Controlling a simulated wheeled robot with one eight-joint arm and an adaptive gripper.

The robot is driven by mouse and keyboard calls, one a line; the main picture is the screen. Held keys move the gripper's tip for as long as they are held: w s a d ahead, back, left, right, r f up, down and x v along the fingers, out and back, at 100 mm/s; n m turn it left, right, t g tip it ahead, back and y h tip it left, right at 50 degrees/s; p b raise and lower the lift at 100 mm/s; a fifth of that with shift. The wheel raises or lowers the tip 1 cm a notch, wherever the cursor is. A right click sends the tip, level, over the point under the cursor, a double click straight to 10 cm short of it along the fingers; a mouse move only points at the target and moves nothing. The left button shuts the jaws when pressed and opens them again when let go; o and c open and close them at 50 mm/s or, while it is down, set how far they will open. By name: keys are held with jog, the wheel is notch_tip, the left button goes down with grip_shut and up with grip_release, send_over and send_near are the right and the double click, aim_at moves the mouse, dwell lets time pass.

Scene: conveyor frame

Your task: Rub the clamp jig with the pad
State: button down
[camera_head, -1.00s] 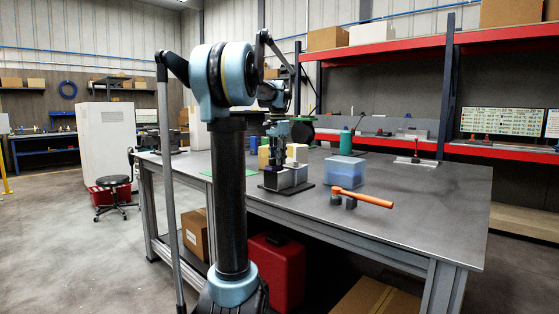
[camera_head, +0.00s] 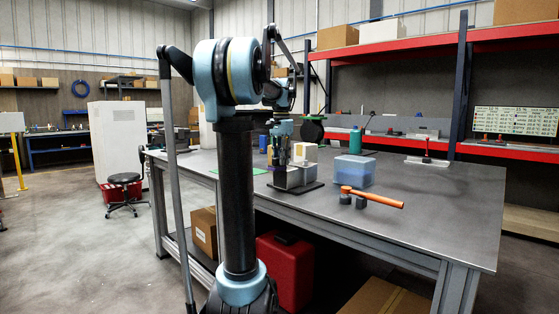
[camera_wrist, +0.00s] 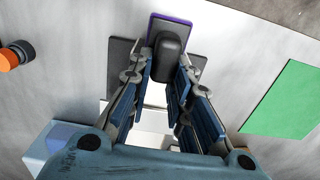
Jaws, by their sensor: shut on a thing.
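My gripper (camera_wrist: 162,88) is shut on the pad (camera_wrist: 168,20), a dark block with a purple rim and a rounded black grip between the fingers. In the head view my gripper (camera_head: 280,150) hangs at the near left side of the clamp jig (camera_head: 292,177), a grey block on a dark base plate on the table. In the wrist view dark parts of the jig's plate (camera_wrist: 120,68) show beyond and beside the pad. The fingers hide part of the jig, and I cannot tell whether the pad touches it.
A blue bin (camera_head: 354,170) and an orange-handled hammer (camera_head: 375,198) lie right of the jig. A green sheet (camera_wrist: 287,98) lies flat on the table (camera_head: 430,205). A teal bottle (camera_head: 355,141) stands behind.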

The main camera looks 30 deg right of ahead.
jog(key=shift+w+d+f, duration=0.1)
jog(key=shift+w+d, duration=0.15)
jog(key=shift+d, duration=0.55)
jog(key=shift+w+d+f, duration=0.1)
jog(key=shift+w+d, duration=0.15)
jog(key=shift+d, duration=0.5)
jog(key=shift+w+d+r, duration=0.1)
jog(key=shift+w+d, duration=0.2)
jog(key=shift+d, duration=0.5)
jog(key=shift+w+d+r, duration=0.1)
jog(key=shift+w+d, duration=0.15)
jog(key=shift+d, duration=0.5)
jog(key=shift+d+r, duration=0.1)
jog(key=shift+r, duration=2.85)
jog(key=shift+r, duration=1.5)
